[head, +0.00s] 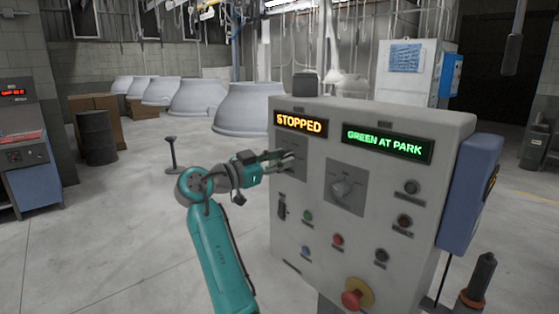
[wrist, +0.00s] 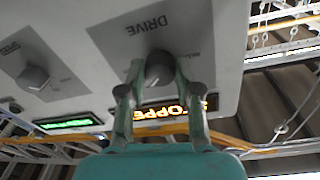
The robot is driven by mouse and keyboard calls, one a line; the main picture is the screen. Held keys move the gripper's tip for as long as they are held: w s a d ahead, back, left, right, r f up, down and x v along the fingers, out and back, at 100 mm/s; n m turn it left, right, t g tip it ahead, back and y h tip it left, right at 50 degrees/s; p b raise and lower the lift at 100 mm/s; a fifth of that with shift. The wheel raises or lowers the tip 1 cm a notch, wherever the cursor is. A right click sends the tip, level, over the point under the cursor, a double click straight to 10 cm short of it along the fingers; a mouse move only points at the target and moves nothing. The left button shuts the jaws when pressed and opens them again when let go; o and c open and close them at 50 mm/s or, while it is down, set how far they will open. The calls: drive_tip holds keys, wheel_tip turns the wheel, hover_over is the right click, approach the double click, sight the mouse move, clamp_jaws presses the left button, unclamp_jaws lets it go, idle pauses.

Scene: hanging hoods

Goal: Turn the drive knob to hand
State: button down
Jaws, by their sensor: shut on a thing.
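The drive knob (wrist: 158,66) is dark and round and sits on a grey plate marked DRIVE (wrist: 150,27), upside down in the wrist view. My gripper (wrist: 159,80) has one finger on each side of the knob and is shut on it. In the head view my gripper (head: 284,158) reaches the plate at the upper left of the grey control panel (head: 390,272), below the amber STOPPED display (head: 301,122). The gripper hides most of the knob there. I cannot read which mark the knob points at.
The speed knob (head: 342,188) sits right of the drive knob, under the green GREEN AT PARK display (head: 388,142). Several buttons and a red mushroom button (head: 355,296) are lower on the panel. A blue box (head: 470,190) is on its right side. Open floor lies left.

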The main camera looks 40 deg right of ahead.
drive_tip(key=shift+w+m+y, duration=0.1)
drive_tip(key=shift+m+y, duration=0.2)
drive_tip(key=shift+m, duration=3.8)
drive_tip(key=c, duration=0.8)
unclamp_jaws()
drive_tip(key=shift+a, duration=0.1)
drive_tip(key=a, duration=1.1)
drive_tip(key=shift+w+a, duration=0.35)
drive_tip(key=shift+a, duration=0.05)
